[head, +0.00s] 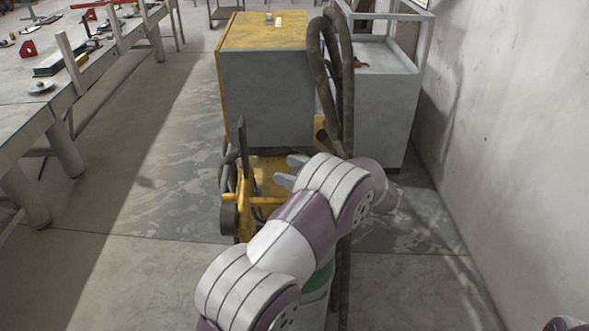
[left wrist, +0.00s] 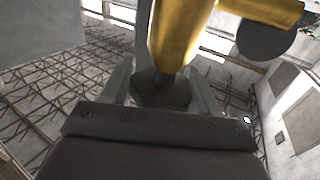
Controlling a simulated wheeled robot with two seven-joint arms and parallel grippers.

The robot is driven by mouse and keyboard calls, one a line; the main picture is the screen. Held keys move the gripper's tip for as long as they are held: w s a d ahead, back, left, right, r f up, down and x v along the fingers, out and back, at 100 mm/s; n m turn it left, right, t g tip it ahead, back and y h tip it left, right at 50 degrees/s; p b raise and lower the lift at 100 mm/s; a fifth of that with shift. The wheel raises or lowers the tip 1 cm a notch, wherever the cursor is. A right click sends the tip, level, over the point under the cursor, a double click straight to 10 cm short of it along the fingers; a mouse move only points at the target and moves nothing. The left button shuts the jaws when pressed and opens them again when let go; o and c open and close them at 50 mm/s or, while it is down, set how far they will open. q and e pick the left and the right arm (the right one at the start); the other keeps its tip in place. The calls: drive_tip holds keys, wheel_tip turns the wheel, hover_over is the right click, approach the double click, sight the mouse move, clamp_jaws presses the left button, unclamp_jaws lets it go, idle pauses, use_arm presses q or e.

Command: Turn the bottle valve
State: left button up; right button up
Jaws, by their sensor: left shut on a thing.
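In the left wrist view my left gripper (left wrist: 162,88) is shut, with a dark faceted knob (left wrist: 160,92) between its grey fingers. The knob sits at the end of a yellow, brass-like valve body (left wrist: 178,35). A yellow side branch (left wrist: 258,10) with a dark disc runs off to the right. In the head view my left arm reaches forward over the middle and hides most of the contact. A green-banded cylinder (head: 319,279), which looks like the bottle, shows partly beneath the arm. The valve cannot be made out there. My right gripper is out of view.
A yellow and grey machine cabinet (head: 265,85) stands ahead, with thick dark hoses (head: 346,90) looped at its right. A grey cabinet (head: 378,105) and a wall (head: 510,130) are to the right. A workbench (head: 115,45) with tools runs along the left. The floor between is clear.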

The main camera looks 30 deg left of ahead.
use_arm(q)
drive_tip(key=n+g, duration=0.1)
drive_tip(key=g, duration=0.1)
drive_tip(key=n+g+p, duration=0.1)
drive_tip(key=shift+s+r+g+h+p, duration=0.2)
drive_tip(key=shift+g+h+p, duration=0.1)
drive_tip(key=shift+g, duration=0.1)
drive_tip(key=shift+s+n+g+h+p, duration=0.1)
drive_tip(key=shift+n+g+h+p, duration=0.4)
drive_tip(key=shift+n+g+p, duration=0.6)
drive_tip(key=shift+d+f+g, duration=0.1)
drive_tip(key=shift+f+g, duration=0.1)
drive_tip(key=shift+g, duration=0.3)
drive_tip(key=o, duration=0.8)
drive_tip(key=shift+o, duration=0.7)
drive_tip(key=shift+s, duration=0.1)
